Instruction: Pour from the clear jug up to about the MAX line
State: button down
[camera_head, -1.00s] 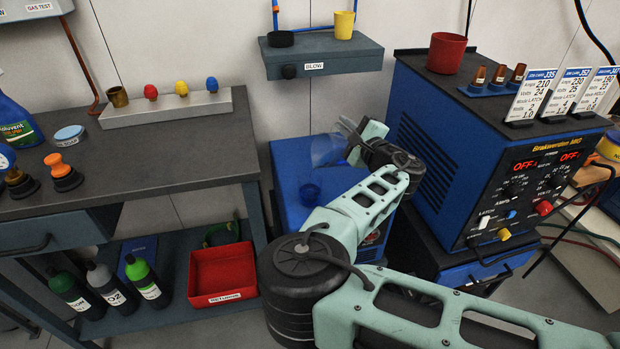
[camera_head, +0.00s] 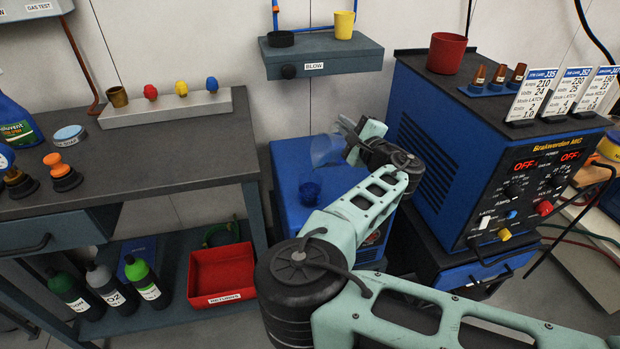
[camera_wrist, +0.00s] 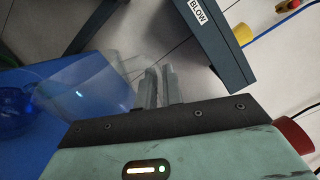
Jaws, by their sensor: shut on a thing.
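The clear jug (camera_head: 326,151) is a see-through vessel held tilted above the blue-topped unit (camera_head: 286,172) in the head view. In the wrist view the jug (camera_wrist: 88,85) spreads left of my fingers, its outline faint. My gripper (camera_wrist: 160,88) is shut on the jug; in the head view its fingers are mostly hidden behind my wrist. A small dark blue round vessel (camera_head: 310,192) sits on the blue top, below and left of the jug. It also shows at the left edge of the wrist view (camera_wrist: 12,113). I cannot make out a MAX line or a stream.
The blue welder (camera_head: 480,150) stands close on the right. A wall shelf (camera_head: 322,60) marked BLOW holds a yellow cup (camera_head: 344,25) above. A workbench (camera_head: 150,165) is on the left, with a red returns tray (camera_head: 222,272) on its lower shelf.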

jog(key=shift+s+a+r+n, duration=0.15)
jog(key=shift+a+r+n, duration=0.1)
jog(key=shift+n, duration=0.05)
dwell(1.5)
jog(key=shift+d, duration=0.1)
jog(key=shift+w+d+f+m+p, duration=0.15)
jog(key=shift+w+d+m+p, duration=0.3)
jog(key=shift+d+m+p, duration=0.35)
jog(key=shift+w+f+m+p, duration=0.1)
jog(key=shift+m+p, duration=0.3)
jog(key=shift+p, duration=0.05)
jog(key=shift+f, duration=0.2)
jog(key=shift+w+d+r+m+p, duration=0.15)
jog(key=shift+d+m+p, duration=0.1)
jog(key=shift+m+p, duration=0.3)
jog(key=shift+w+d+f+m+b, duration=0.1)
jog(key=shift+d+f+m+b, duration=0.1)
jog(key=shift+f+m+b, duration=0.3)
jog(key=shift+w+d+f+m+b, duration=0.15)
jog(key=shift+f+m+b, duration=0.1)
jog(key=shift+f+b, duration=0.35)
jog(key=shift+w+d+f+m, duration=0.1)
jog(key=shift+d+m, duration=0.1)
jog(key=shift+m, duration=0.3)
jog(key=shift+d, duration=0.1)
